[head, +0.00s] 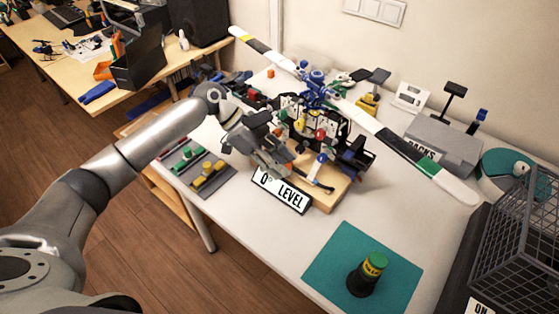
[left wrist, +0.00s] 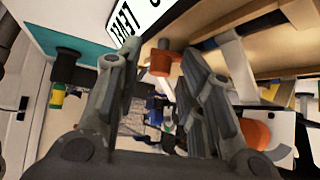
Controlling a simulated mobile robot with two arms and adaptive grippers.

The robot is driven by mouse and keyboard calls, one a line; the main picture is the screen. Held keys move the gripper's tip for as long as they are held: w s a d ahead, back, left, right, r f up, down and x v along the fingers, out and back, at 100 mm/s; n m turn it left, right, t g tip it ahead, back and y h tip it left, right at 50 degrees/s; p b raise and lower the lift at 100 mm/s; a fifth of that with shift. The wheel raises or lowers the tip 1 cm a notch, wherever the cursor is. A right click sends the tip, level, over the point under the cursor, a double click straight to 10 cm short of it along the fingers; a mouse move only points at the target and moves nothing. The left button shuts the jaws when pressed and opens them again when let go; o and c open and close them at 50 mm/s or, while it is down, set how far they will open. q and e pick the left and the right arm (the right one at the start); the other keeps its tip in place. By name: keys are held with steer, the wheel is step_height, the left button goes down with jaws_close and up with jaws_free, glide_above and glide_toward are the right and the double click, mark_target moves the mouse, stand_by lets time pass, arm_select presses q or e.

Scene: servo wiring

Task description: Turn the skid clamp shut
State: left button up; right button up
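A helicopter model with a long striped rotor (head: 412,152) stands on a wooden base (head: 325,194) behind a "0° LEVEL" sign (head: 281,191). My left gripper (head: 282,162) is at the left front of the model, just above the sign. In the left wrist view its two fingers (left wrist: 158,72) are apart. An orange part (left wrist: 162,62), possibly the skid clamp, shows between the fingertips by the wooden base; I cannot tell if they touch it. A second orange part (left wrist: 256,134) is right of the fingers. The clamp cannot be made out in the head view. My right gripper is not in view.
A teal mat (head: 325,262) with a dark, green-topped canister (head: 368,273) is at the front. A wire basket (head: 520,240) and grey block (head: 440,142) stand right. A grey tray (head: 214,182) with coloured parts lies left. White table is clear between base and mat.

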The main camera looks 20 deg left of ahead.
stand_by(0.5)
